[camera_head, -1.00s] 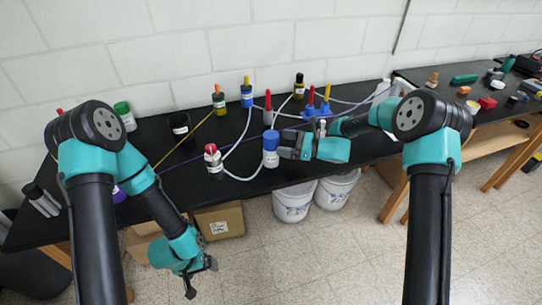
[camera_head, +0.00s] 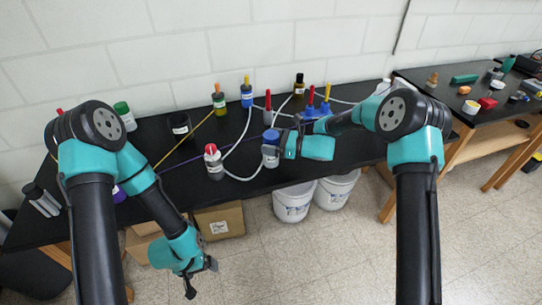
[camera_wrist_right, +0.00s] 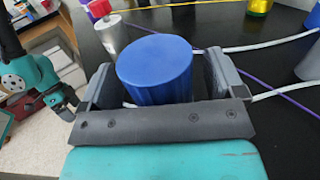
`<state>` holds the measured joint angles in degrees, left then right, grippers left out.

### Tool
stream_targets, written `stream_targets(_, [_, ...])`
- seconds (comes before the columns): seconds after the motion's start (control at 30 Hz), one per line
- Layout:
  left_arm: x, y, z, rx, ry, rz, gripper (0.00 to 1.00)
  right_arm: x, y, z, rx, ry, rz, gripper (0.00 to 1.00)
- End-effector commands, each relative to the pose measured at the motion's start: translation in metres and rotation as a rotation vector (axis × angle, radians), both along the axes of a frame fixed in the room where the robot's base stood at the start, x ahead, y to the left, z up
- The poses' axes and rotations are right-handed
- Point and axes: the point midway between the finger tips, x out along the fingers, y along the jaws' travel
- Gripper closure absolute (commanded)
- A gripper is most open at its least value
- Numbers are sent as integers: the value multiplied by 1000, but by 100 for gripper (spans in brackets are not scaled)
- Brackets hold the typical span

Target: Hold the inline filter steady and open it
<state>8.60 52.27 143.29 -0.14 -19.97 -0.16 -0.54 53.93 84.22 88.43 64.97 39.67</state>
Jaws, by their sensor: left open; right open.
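The inline filter (camera_head: 270,157) appears to be the upright white body with a blue cap near the table's front edge; no label names it. Its ribbed blue cap (camera_wrist_right: 155,65) fills the middle of the right wrist view and hides most of the body. My right gripper (camera_head: 277,148) is at the cap, with one finger on each side. In the right wrist view the right gripper (camera_wrist_right: 158,78) is open around the cap, with a visible gap at least on the left. My left gripper (camera_head: 202,276) is open and empty, low in front of the table, away from the filter.
A red-capped bottle (camera_head: 214,164) stands left of the filter, with white tubing (camera_head: 240,178) running between them. More capped bottles, a black cup (camera_head: 180,126) and yellow and purple lines lie behind. White buckets (camera_head: 293,203) and a cardboard box (camera_head: 219,220) are below the table.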

Motion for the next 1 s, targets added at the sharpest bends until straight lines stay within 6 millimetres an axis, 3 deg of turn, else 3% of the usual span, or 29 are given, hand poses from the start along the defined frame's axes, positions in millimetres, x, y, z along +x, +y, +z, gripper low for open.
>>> stream_targets(0.07, [0,0,0,0,0,0,9,0,0,0,0,0,0,12])
stream_targets(0.8, [0,0,0,0,0,0,9,0,0,0,0,0,0,83])
stream_targets(1.0, [0,0,0,0,0,0,9,0,0,1,0,0,0,83])
